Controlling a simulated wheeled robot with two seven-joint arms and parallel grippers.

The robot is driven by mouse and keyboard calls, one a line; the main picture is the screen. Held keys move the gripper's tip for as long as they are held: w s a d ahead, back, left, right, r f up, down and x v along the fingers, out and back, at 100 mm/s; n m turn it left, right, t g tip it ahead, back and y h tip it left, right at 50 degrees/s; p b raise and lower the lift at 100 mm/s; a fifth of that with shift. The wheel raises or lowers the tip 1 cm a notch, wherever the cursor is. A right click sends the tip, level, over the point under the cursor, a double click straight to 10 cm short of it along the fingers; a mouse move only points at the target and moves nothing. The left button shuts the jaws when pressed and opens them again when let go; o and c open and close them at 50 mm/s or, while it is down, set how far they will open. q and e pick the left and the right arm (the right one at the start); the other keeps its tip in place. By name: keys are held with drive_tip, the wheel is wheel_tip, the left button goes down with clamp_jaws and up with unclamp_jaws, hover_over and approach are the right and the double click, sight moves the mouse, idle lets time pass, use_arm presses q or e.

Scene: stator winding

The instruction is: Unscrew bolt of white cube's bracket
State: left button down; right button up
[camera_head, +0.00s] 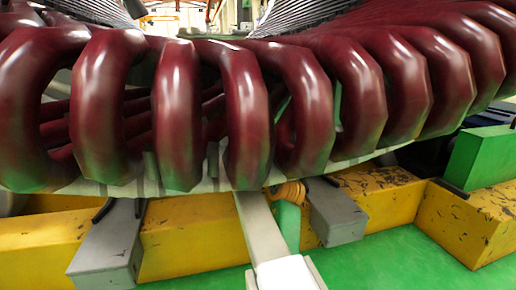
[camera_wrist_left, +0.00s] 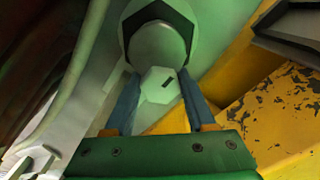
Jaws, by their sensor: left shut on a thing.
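In the left wrist view my left gripper (camera_wrist_left: 160,92) has a green palm and two blue fingers. A larger rounded pale-green part (camera_wrist_left: 158,40) sits just behind the bolt. In the head view a white block (camera_head: 287,274) stands at bottom centre. A pale grey bar (camera_head: 258,226) runs up from it toward the windings. An orange part above a green part (camera_head: 288,222) shows beside the bar; I cannot tell whether it is my gripper. The bolt cannot be made out there.
Dark red stator windings (camera_head: 247,115) fill the upper head view. Grey blocks stand at left (camera_head: 108,250) and right (camera_head: 337,215) against a worn yellow frame (camera_head: 190,232). A green block (camera_head: 480,158) is at far right. The green floor (camera_head: 385,262) is open in front.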

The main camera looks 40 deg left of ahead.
idle(0.5)
use_arm(q)
drive_tip(key=shift+c, duration=1.2)
unclamp_jaws()
drive_tip(key=shift+a, duration=0.1)
drive_tip(key=v, duration=0.7)
drive_tip(key=shift+s, duration=0.1)
